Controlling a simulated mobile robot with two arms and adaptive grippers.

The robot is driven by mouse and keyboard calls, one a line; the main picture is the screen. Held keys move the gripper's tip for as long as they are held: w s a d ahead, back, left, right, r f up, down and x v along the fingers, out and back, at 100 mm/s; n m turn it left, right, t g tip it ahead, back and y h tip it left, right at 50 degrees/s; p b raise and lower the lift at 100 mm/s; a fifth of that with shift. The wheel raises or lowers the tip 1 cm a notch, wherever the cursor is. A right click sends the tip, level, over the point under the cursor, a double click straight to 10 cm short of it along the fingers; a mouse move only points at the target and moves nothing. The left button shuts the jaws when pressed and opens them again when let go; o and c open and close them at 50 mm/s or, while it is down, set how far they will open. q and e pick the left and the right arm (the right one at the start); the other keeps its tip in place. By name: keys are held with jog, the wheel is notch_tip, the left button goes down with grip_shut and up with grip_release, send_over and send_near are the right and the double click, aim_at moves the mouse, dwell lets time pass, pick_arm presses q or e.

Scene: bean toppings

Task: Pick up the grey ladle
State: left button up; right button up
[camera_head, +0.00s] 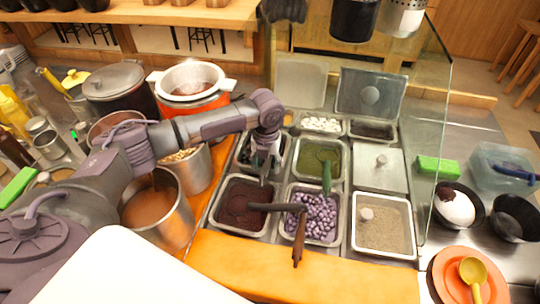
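A ladle with a dark grey-brown handle (279,207) lies across the tray of dark red paste (222,222), its handle reaching right over the tray of purple beans (334,239). It is the closest match to a grey ladle; its scoop is hard to make out. My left gripper (264,172) points down above the back of the paste tray, behind and a little left of this handle. It appears apart from the handle. Its finger opening is too small and dark to judge. My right gripper is not in view.
A brown-handled utensil (299,241) stands in the purple beans, and a green-handled one (326,178) in the green tray. A glass panel (436,130) rises right of the trays. A yellow ladle (472,270) lies on orange plates. Pots crowd the left.

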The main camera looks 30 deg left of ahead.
pick_arm(q)
grip_shut()
jog(key=shift+r, duration=0.1)
